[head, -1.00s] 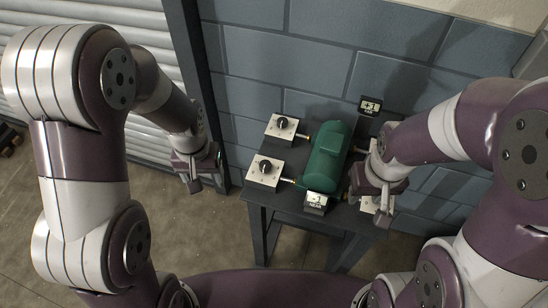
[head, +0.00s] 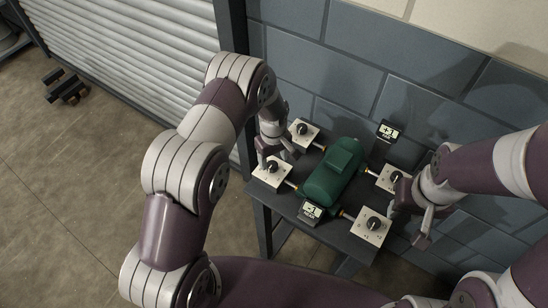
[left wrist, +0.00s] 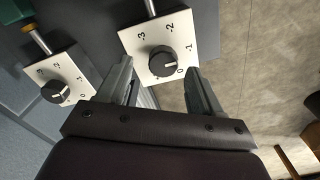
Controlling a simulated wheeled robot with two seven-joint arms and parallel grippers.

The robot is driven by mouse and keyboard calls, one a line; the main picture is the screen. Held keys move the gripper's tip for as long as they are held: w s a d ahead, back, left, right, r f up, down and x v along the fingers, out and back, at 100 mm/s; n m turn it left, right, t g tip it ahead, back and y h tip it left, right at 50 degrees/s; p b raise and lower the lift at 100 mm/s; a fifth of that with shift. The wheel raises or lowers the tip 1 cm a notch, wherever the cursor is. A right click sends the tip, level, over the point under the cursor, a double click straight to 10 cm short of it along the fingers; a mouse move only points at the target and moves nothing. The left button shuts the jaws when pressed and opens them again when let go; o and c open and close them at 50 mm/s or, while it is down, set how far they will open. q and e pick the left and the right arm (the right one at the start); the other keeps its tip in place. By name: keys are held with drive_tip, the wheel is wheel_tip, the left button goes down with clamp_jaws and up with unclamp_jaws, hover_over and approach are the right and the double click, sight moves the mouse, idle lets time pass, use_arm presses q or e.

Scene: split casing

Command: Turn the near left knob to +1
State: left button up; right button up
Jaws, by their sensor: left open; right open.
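The near left knob (head: 271,167) is a black dial on a white plate at the front left of the table. In the left wrist view the knob (left wrist: 163,60) appears between my fingertips, with its white line pointing right, toward the 0 side. Its scale shows -3, -2, -1 and 0. My left gripper (head: 280,155) is at this plate, open; the wrist view shows both its fingers (left wrist: 160,72) spread. I cannot tell whether they touch the knob. My right gripper (head: 423,228) is open, to the right of the right-hand plates.
A green casing (head: 333,172) stands mid-table. The far left knob (head: 302,129) also shows in the wrist view (left wrist: 55,91). Two more knobs sit at right, the nearer (head: 373,223) in full view. A near display (head: 312,211) seems to read -1; a far display (head: 388,132) is small.

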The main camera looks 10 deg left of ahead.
sight(272, 167)
use_arm(q)
drive_tip(key=shift+s+a+f, duration=0.1)
drive_tip(key=shift+a+f, duration=0.1)
drive_tip(key=shift+f, duration=0.8)
drive_tip(key=shift+a+f, duration=0.15)
drive_tip(key=shift+f, duration=0.15)
drive_tip(key=shift+c, duration=0.4)
drive_tip(key=shift+d, duration=0.2)
drive_tip(key=c, duration=1)
use_arm(e)
drive_tip(key=shift+s+a+r, duration=0.15)
drive_tip(key=shift+a+r, duration=0.1)
drive_tip(key=shift+r, duration=0.2)
